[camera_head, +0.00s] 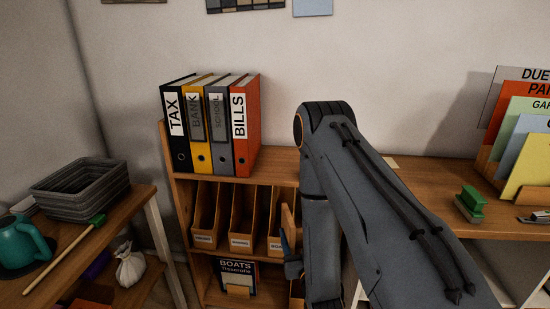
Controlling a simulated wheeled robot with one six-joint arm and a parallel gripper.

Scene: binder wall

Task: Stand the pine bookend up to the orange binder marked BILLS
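The orange binder marked BILLS (246,125) stands upright on the shelf top, at the right end of a row of binders. To its left are the grey SCHOOL binder (219,130), the yellow BANK binder (196,130) and the black TAX binder (175,125). My gripper (288,248) is low in front of the shelf, below and right of the BILLS binder, and mostly hidden by my arm. A pale wooden piece (289,221) shows just above it and may be the pine bookend. Whether the fingers hold it is not clear.
The shelf top (276,163) is bare right of BILLS, up to where my arm hides it. Below are wooden files (241,213) and a BOATS book (236,272). A desk with a green stapler-like item (470,205) is right; a side table with a grey basket (80,188) is left.

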